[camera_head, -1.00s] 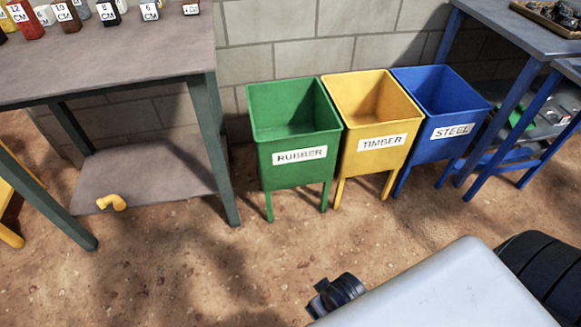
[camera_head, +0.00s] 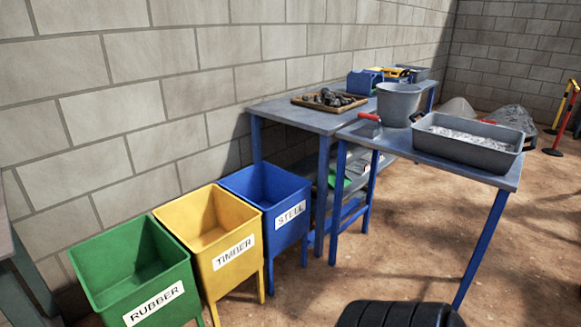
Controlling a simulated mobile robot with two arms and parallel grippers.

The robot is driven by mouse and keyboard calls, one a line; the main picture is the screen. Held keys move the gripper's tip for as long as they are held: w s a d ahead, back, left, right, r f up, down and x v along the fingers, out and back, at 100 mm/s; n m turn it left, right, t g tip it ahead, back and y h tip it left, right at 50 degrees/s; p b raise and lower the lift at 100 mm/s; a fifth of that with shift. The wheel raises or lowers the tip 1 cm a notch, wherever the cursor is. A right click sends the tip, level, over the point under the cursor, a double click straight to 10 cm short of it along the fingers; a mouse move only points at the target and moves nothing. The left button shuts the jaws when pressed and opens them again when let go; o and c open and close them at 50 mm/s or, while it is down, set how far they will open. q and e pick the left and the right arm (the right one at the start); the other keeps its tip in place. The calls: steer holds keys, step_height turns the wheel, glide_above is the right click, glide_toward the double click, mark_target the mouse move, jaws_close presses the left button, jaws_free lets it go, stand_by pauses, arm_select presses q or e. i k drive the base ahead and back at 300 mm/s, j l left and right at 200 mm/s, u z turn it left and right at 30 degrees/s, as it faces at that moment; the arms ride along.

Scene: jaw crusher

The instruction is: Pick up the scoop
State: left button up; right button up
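A small tool with a red handle (camera_head: 369,117) lies at the left edge of the near blue-legged table, beside a grey bucket (camera_head: 398,105). It may be the scoop, but it is too small to tell its shape. Another red piece shows between the bucket and a grey tray, mostly hidden. Neither of my grippers is in the head view.
The grey tray (camera_head: 468,150) of pale material stands on the near table (camera_head: 393,139). A wooden tray (camera_head: 303,101) of dark lumps is on the table behind. Green (camera_head: 130,265), yellow (camera_head: 222,248) and blue (camera_head: 278,213) bins stand left. Dirt floor is open at right.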

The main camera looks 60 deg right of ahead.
mark_target(369, 131)
steer(key=z, duration=2.45)
steer(key=l, duration=0.1)
